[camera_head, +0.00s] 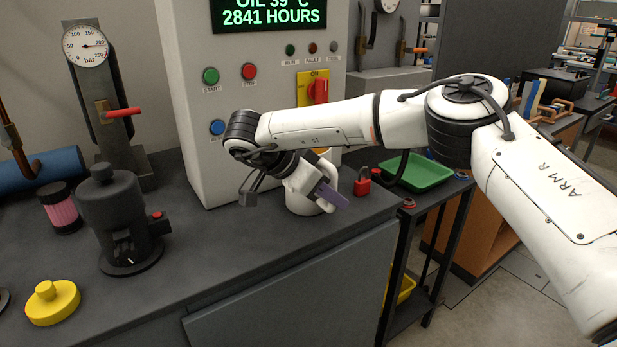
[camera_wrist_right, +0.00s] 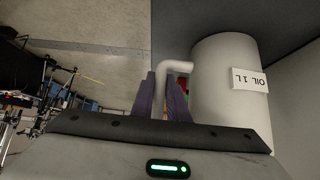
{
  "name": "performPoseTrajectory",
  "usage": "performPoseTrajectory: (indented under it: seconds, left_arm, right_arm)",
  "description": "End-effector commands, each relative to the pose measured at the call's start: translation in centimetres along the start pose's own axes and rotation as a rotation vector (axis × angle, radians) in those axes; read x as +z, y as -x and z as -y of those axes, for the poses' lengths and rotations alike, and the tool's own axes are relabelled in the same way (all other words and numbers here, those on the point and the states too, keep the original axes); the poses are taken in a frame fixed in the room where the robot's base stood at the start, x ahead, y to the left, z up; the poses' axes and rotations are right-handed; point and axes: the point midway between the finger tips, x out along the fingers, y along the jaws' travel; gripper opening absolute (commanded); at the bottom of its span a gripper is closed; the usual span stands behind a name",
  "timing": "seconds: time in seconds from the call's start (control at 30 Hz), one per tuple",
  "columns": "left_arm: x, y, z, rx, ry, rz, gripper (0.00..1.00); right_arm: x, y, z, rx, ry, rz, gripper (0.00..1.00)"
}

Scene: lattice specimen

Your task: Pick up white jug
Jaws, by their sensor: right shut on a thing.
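The white jug (camera_head: 299,203) stands upright on the dark bench top, beside the grey control cabinet. In the right wrist view the jug (camera_wrist_right: 226,85) carries an "OIL 1 L" label, and its handle passes between the two purple fingers. My right gripper (camera_head: 332,194) is shut on the handle of the jug, and it also shows in the right wrist view (camera_wrist_right: 162,98). The gripper and wrist cover part of the jug in the head view. I cannot see any gap under the jug. My left gripper is not in view.
A red padlock (camera_head: 362,182) stands just right of the jug, near the bench edge. A green tray (camera_head: 418,174) is on a lower cart beyond. A black pump-like device (camera_head: 112,215) and a yellow knobbed disc (camera_head: 53,303) stand left. The bench's front middle is clear.

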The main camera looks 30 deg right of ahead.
Motion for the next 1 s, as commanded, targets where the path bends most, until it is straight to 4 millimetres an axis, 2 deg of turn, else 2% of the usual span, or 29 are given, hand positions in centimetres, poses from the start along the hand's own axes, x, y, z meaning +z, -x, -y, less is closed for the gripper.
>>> performPoseTrajectory:
  seconds: [0.63,1.0]
  left_arm:
    - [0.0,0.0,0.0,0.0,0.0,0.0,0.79]
    - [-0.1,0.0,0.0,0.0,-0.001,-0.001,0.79]
  right_arm:
    - [0.0,0.1,0.0,-0.002,0.0,0.0,0.0]
    - [-1.0,1.0,0.2,-0.006,-0.009,-0.002,0.0]
